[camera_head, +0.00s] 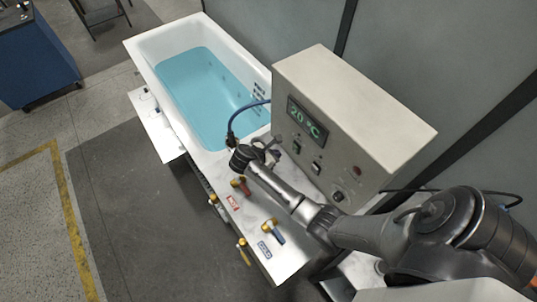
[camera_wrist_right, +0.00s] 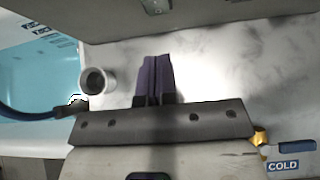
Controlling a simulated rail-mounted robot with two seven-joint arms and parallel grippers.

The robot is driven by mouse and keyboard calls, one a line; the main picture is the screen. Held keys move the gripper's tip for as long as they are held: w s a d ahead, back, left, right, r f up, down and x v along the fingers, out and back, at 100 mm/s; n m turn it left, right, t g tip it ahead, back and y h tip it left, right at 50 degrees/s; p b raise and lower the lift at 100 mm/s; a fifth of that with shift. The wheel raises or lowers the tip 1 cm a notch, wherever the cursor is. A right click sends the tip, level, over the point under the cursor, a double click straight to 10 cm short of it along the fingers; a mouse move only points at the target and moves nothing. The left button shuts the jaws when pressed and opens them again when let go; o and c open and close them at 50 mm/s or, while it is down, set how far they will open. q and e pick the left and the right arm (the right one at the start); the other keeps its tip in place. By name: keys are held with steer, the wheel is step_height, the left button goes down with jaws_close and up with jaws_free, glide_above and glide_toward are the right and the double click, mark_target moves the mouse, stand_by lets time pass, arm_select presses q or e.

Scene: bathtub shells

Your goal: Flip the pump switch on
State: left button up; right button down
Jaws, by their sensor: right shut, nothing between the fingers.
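The pump switch is not readable by label. The beige control box (camera_head: 345,110) carries a green-lit switch (camera_head: 297,146) and a second rocker switch (camera_head: 318,168) below its display. I cannot tell either switch's position. In the right wrist view, part of a switch (camera_wrist_right: 156,5) shows at the top edge on the box front. My right gripper (camera_head: 246,158) is over the white counter in front of the box, left of the switches. In the wrist view its dark fingers (camera_wrist_right: 152,80) are together, empty, pointing toward the box and apart from it. My left gripper is out of view.
The display (camera_head: 307,120) reads 20 °C. A bathtub (camera_head: 150,48) with blue water stands behind left. A blue hose (camera_head: 240,112) and a short metal pipe (camera_wrist_right: 97,80) are near my gripper. HOT and COLD taps (camera_head: 271,230) line the counter's front.

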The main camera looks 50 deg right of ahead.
mark_target(294, 148)
steer(key=shift+s+d+f+p, duration=0.25)
steer(key=shift+s+d, duration=0.1)
steer(key=shift+d, duration=0.7)
steer(key=shift+s+d+f+p, duration=0.15)
steer(key=shift+s+d+f, duration=0.15)
steer(key=shift+d, duration=0.7)
steer(key=shift+s+d+f+p, duration=0.2)
steer(key=shift+s+d, duration=0.15)
steer(key=shift+d, duration=0.7)
